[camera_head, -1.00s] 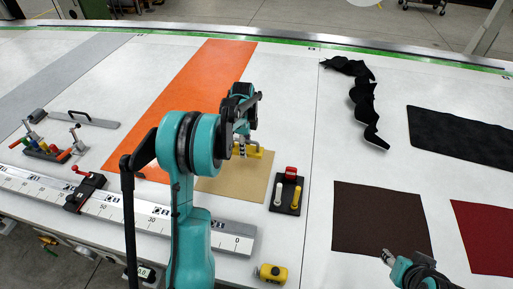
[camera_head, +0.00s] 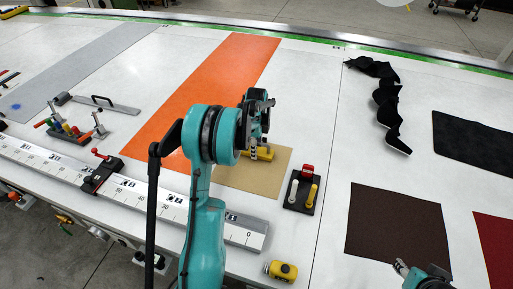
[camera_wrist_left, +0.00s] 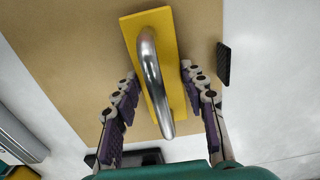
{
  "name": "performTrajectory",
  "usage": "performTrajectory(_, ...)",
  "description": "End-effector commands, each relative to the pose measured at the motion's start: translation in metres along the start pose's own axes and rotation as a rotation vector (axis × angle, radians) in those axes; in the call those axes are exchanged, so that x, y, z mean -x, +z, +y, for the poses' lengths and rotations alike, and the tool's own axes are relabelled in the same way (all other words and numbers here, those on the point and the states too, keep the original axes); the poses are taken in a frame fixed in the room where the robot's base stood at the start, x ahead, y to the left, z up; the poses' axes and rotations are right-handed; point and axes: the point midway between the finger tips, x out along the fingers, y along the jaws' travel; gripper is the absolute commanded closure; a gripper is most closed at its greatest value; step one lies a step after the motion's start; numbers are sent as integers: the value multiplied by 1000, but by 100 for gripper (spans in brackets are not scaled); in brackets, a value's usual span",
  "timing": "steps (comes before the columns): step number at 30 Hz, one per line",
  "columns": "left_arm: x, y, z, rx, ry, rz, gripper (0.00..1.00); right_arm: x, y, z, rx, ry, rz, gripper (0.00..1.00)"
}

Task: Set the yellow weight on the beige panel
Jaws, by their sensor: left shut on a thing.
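The yellow weight (camera_head: 264,154), a flat block with a curved metal handle, is over the far part of the beige panel (camera_head: 240,182). My left gripper (camera_head: 256,150) is shut on it. In the left wrist view the two fingers of the left gripper (camera_wrist_left: 160,85) are on either side of the weight (camera_wrist_left: 168,30), with the beige panel (camera_wrist_left: 60,55) behind it. I cannot tell whether the weight touches the panel. My arm hides part of the weight in the head view. My right gripper (camera_head: 402,267) is at the lower right, by the brown mat, its jaw opening unclear.
A black holder (camera_head: 301,190) with red, white and yellow parts stands just right of the panel. An orange strip (camera_head: 215,90) lies to its left, and a ruler rail (camera_head: 245,231) in front. A brown mat (camera_head: 398,222) and crumpled black cloth (camera_head: 390,110) lie on the right.

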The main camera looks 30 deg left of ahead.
Motion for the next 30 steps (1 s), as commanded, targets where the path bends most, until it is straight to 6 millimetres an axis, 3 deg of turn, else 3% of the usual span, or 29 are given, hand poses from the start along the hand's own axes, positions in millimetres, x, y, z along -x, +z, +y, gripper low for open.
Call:
performTrajectory(2, -3, 0, 0, 0, 0, 0, 100, -2, 2, 0, 0, 0, 0, 60)
performTrajectory(3, -3, 0, 0, 0, 0, 0, 50, -2, 1, 0, 0, 0, 0, 60)
performTrajectory(5, -2, 0, 0, 0, 0, 0, 37, -1, 1, 0, 0, 0, 0, 60)
performTrajectory(17, 6, 0, 0, 0, 0, 0, 37, 2, -1, 0, 0, 0, 0, 60)
performTrajectory(30, 95, 0, 0, 0, 0, 0, 37, 19, -13, 0, 0, 0, 0, 60)
